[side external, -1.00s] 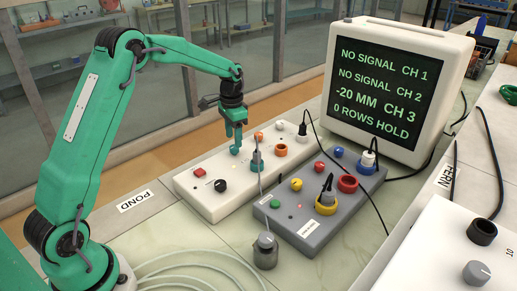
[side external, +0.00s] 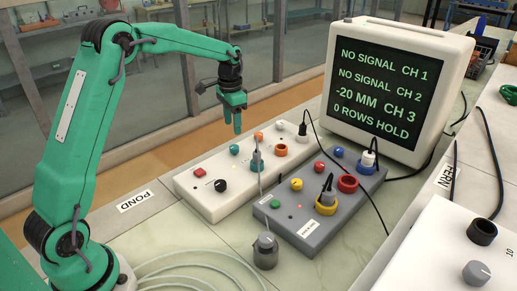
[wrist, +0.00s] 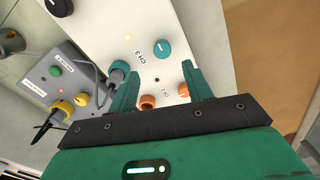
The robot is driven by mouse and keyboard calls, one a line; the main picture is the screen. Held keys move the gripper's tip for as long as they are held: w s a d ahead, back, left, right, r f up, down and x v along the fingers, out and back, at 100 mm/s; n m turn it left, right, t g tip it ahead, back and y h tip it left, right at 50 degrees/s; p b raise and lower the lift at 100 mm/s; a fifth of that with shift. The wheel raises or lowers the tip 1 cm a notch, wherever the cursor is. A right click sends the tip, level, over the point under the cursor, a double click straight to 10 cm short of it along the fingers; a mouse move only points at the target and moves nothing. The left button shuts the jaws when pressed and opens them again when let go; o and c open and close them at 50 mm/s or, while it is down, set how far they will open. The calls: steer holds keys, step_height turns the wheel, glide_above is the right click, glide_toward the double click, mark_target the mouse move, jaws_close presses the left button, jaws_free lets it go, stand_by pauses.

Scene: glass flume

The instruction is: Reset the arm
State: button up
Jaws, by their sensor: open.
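My green arm is bent above the bench, and my gripper (side external: 237,121) hangs over the white box (side external: 210,203), pointing down. In the wrist view my gripper (wrist: 158,88) shows two green fingers spread apart with nothing between them. Past the fingertips lie a teal knob (wrist: 162,49), a small dark hole and the printing "CH 3" on the white box. The gripper is clear of the box top.
A grey box (side external: 318,226) with coloured sockets and plugged cables stands beside the white box. A monitor (side external: 397,88) behind reads "-20 MM CH 3" and "0 ROWS HOLD". Glass panes stand behind.

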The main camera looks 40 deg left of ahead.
steer(key=s+d+r+n+t, duration=0.1)
steer(key=s+d+r, duration=0.3)
steer(key=s+r, duration=0.25)
steer(key=s+d+r+n+t, duration=0.1)
steer(key=s+d+r+t, duration=0.1)
steer(key=s+d+r, duration=0.45)
steer(key=s+d+f+t, duration=0.1)
steer(key=s, duration=0.7)
steer(key=s+d+f+n+t, duration=0.1)
steer(key=s+f, duration=0.1)
steer(key=s, duration=0.6)
steer(key=shift+f, duration=0.3)
